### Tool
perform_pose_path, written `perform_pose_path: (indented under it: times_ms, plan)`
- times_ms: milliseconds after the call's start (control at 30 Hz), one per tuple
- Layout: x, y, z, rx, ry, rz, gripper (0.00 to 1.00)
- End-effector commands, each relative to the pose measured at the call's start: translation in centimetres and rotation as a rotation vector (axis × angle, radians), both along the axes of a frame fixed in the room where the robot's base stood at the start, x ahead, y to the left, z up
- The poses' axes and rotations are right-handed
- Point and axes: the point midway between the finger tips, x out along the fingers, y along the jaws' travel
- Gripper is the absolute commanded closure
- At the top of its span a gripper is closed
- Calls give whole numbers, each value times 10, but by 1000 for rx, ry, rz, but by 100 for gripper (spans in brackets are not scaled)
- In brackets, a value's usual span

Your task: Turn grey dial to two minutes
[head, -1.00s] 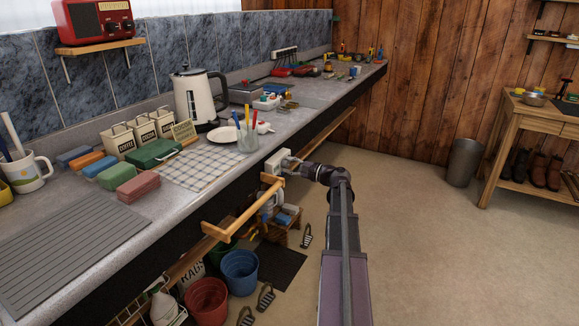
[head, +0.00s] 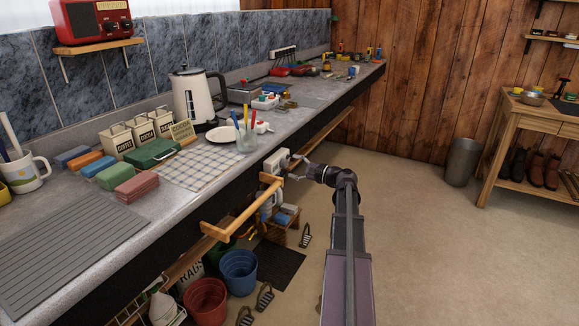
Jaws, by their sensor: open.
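A small white box (head: 272,163) is fixed to the front edge of the counter, just above the end of a wooden rail. A grey round part (head: 284,158), which looks like the dial, sits on its right face. The dial is too small for its marks or setting to be read. My gripper (head: 293,168) is open and just to the right of the box, with its fingers pointing left toward it. A small gap seems to show between the fingers and the dial. I cannot tell whether any fingertip touches it.
A wooden rail (head: 232,222) juts out below the box. The counter (head: 205,198) holds a checked cloth (head: 200,168), a jar of pencils (head: 246,138) and a kettle (head: 194,98). Buckets stand underneath. The floor to the right (head: 420,220) is clear.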

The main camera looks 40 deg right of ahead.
Motion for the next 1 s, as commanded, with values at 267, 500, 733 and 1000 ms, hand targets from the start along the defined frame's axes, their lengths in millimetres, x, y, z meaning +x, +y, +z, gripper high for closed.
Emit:
perform_pose_path:
  times_ms: [267, 500, 733, 1000]
  plan:
    - [-41, -16, 0, 0, 0, -1, 20]
    - [-71, -29, 0, 0, 0, -1, 20]
    - [-85, -35, 0, 0, 0, -1, 20]
    - [-87, -36, 0, 0, 0, 0, 20]
